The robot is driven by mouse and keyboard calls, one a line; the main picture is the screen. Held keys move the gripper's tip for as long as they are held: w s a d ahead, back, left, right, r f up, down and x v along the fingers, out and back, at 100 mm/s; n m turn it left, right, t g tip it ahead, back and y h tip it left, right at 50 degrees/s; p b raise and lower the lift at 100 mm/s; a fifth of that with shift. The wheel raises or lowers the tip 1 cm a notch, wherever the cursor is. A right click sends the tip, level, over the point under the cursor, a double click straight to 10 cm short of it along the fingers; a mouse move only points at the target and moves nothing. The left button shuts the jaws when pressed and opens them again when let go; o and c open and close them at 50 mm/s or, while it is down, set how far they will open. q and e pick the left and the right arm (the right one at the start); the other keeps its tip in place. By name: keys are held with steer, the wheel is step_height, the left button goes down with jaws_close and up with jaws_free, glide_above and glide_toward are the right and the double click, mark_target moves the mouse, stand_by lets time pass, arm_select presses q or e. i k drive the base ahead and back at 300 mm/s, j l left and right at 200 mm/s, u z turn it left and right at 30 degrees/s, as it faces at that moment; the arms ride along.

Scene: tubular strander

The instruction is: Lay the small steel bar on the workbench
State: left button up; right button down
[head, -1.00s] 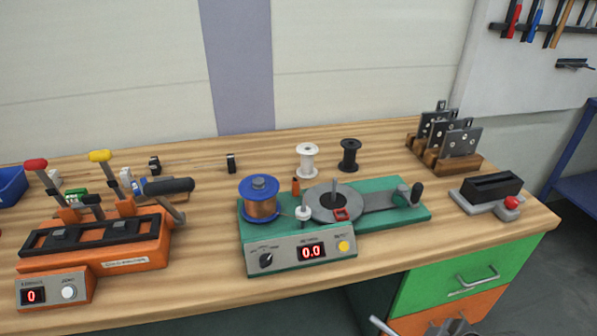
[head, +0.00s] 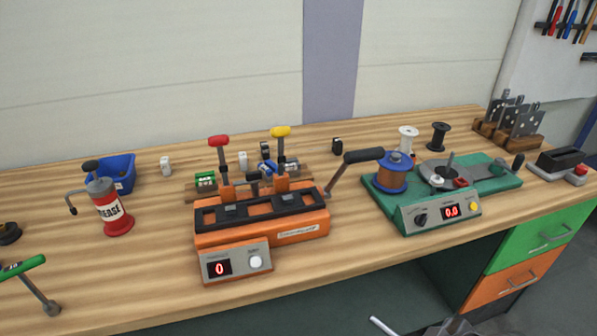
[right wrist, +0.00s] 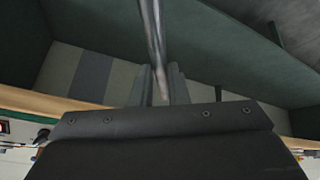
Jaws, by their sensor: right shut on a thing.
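The small steel bar (right wrist: 152,35) is a thin grey rod in the right wrist view. My right gripper (right wrist: 160,88) is shut on it, and the bar runs out past the fingertips. In the head view, a pale end of the bar (head: 382,326) shows at the bottom edge, with part of my right gripper (head: 455,327) beside it, in front of and below the bench edge. The wooden workbench (head: 150,268) spans the head view. My left gripper is not in view.
An orange machine with levers (head: 262,216) stands mid-bench, and a green winding machine (head: 405,212) stands to its right. A grease can (head: 112,208), blue bin (head: 115,175) and green-handled tool (head: 30,275) are at the left. Bare wood lies between the can and orange machine.

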mark_target(83, 266)
steer(key=k+j, duration=0.1)
steer(key=j, duration=0.4)
steer(key=k+j, duration=0.15)
steer(key=j, duration=0.3)
steer(key=k+j+z, duration=0.1)
steer(key=j, duration=0.4)
steer(key=k+j, duration=0.15)
steer(key=j, duration=0.35)
steer(key=k+j, duration=0.15)
steer(key=j, duration=0.3)
steer(key=k+j, duration=0.15)
steer(key=j, duration=0.35)
steer(key=k+j+z, duration=0.1)
steer(key=j, duration=0.35)
steer(key=k+j, duration=0.2)
steer(key=j, duration=0.3)
